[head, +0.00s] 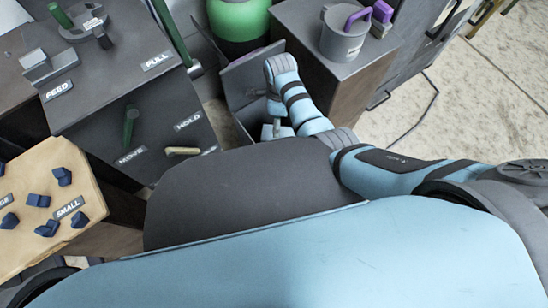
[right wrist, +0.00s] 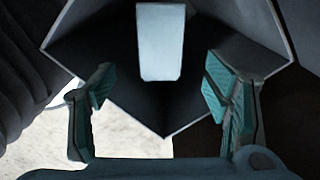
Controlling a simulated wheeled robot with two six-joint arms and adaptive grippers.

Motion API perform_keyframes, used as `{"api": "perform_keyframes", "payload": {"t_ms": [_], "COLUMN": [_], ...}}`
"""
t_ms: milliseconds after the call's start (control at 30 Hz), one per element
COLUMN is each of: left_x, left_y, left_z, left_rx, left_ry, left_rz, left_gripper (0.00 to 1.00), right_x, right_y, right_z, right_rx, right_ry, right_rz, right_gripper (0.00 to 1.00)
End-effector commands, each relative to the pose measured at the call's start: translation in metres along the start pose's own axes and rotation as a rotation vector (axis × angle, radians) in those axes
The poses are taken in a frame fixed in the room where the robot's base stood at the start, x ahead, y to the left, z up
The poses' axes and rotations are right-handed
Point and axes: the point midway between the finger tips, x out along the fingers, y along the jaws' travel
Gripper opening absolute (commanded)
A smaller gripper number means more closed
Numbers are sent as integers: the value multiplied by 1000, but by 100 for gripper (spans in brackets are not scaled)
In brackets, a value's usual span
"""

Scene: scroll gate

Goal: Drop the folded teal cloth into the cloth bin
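A dark grey open-topped bin (head: 247,78) stands beyond my body in the head view, below my right arm. Its walls and dark inside fill the upper part of the right wrist view (right wrist: 75,50). My right gripper (right wrist: 160,88) is over the bin, its two teal-padded fingers wide apart with nothing between the pads. Past the fingertips, a pale bluish-grey rectangle (right wrist: 160,42) shows against the bin's dark inside; I cannot tell for sure that it is the folded teal cloth. No other cloth is seen. My left gripper is not in view.
A grey panel with FEED, PULL, MOVE and HOLD labels (head: 125,110) stands left. A wooden board (head: 35,185) holds several dark blue pieces. A green drum (head: 240,18) is behind the bin. A grey mug (head: 343,35) tops a cabinet at right; open floor (head: 480,110) lies beyond.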

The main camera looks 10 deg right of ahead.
Motion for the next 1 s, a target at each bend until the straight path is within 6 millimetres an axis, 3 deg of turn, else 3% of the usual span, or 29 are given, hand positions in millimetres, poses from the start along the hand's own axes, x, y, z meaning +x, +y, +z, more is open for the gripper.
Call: {"api": "perform_keyframes", "payload": {"t_ms": [167, 367, 467, 700, 800, 1000], "left_x": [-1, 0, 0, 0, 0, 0], "left_y": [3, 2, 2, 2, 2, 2], "left_z": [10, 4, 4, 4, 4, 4], "left_rx": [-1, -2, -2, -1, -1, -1], "left_ry": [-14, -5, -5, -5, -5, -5], "left_rz": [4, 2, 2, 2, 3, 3], "left_gripper": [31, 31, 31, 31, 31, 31], "right_x": [0, -6, -23, -89, -109, -121], "right_y": [0, -1, -1, -1, -1, 0], "right_z": [0, 0, 0, 0, 0, 0], "right_rx": [1, 1, 2, 2, 0, 1], "right_ry": [0, -1, -3, -2, -2, 0], "right_rz": [0, -3, -5, -4, -3, 1], "right_gripper": [76, 76, 76, 76, 76, 76]}}
